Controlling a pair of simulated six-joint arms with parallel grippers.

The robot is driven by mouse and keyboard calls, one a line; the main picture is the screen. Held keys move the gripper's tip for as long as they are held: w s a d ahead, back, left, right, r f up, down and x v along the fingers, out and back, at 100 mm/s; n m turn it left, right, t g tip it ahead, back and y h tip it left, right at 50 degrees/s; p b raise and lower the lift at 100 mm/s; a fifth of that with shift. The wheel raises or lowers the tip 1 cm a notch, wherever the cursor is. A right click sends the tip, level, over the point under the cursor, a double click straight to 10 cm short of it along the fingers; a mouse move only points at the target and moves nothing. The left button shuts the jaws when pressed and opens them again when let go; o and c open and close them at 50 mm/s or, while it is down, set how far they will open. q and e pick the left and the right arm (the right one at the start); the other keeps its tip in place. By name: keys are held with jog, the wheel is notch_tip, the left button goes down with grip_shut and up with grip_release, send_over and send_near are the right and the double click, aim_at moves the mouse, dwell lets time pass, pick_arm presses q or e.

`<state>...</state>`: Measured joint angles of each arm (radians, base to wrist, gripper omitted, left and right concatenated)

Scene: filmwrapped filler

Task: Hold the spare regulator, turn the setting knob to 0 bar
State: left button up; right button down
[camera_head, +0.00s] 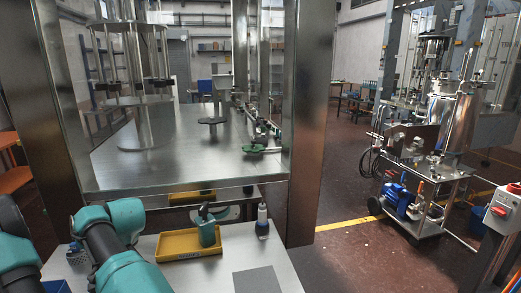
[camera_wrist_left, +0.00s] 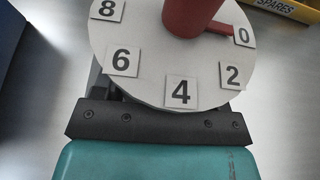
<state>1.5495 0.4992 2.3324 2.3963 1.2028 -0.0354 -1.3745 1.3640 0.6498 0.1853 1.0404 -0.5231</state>
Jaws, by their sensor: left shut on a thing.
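The spare regulator shows in the left wrist view as a round pale dial (camera_wrist_left: 150,62) with number plates 8, 6, 4, 2 and 0. A red setting knob (camera_wrist_left: 190,14) stands on the dial, and its pointer reaches right, to the plate marked 0 (camera_wrist_left: 243,36). My left gripper (camera_wrist_left: 160,122) is shut on the regulator; the dial hides its fingertips. In the head view my left arm comes in at the lower left, and its gripper is not clearly seen there. My right gripper is not in view.
A yellow tray (camera_head: 178,247) with a teal item (camera_head: 207,232) in it stands on the steel table, and its SPARES label shows in the left wrist view (camera_wrist_left: 290,8). A small bottle-like item (camera_head: 262,220) stands right of it. A grey square (camera_head: 258,281) lies at the front.

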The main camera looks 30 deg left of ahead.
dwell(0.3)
pick_arm(q)
jog(key=o, duration=1.2)
jog(key=shift+c, duration=0.2)
jog(key=v, duration=1.2)
